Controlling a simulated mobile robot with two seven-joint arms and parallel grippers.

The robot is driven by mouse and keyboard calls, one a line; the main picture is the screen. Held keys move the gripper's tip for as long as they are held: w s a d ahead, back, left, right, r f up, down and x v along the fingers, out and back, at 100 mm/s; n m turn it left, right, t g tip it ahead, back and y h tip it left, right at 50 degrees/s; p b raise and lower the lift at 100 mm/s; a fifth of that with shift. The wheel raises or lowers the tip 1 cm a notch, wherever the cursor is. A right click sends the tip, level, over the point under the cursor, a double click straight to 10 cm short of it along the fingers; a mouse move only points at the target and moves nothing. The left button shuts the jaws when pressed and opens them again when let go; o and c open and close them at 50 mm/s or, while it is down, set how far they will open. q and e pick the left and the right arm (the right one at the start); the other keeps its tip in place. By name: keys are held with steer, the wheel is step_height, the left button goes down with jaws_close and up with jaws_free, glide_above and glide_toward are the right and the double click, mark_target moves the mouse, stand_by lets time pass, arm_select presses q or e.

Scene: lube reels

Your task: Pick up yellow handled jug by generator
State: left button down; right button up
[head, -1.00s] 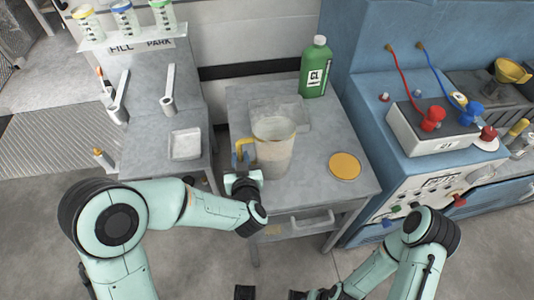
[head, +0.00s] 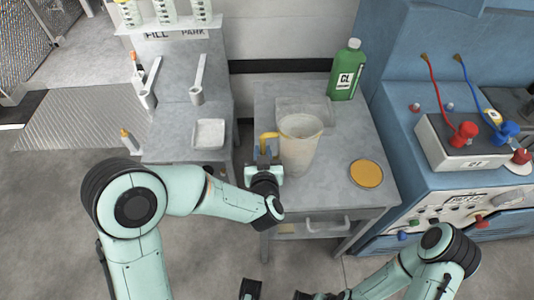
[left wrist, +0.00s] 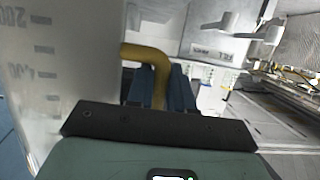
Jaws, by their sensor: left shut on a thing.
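In the left wrist view, the yellow handle (left wrist: 150,55) runs between the blue fingers (left wrist: 160,85), and the jug's marked wall (left wrist: 60,80) fills the left side. I cannot tell whether the jug's base touches the table. My right gripper (head: 276,291) is low at the bottom edge, fingers apart and empty, partly cut off.
The grey table (head: 330,185) also holds a shallow tray (head: 315,105), a green bottle (head: 346,72) and a yellow disc (head: 366,173). A blue machine (head: 400,130) stands close on the right. A grey bench (head: 180,140) with a small dish (head: 209,133) stands left.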

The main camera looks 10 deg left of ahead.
arm_select(q)
step_height(320, 180, up, 19)
steer(key=p, duration=0.5)
steer(key=shift+r, duration=0.15)
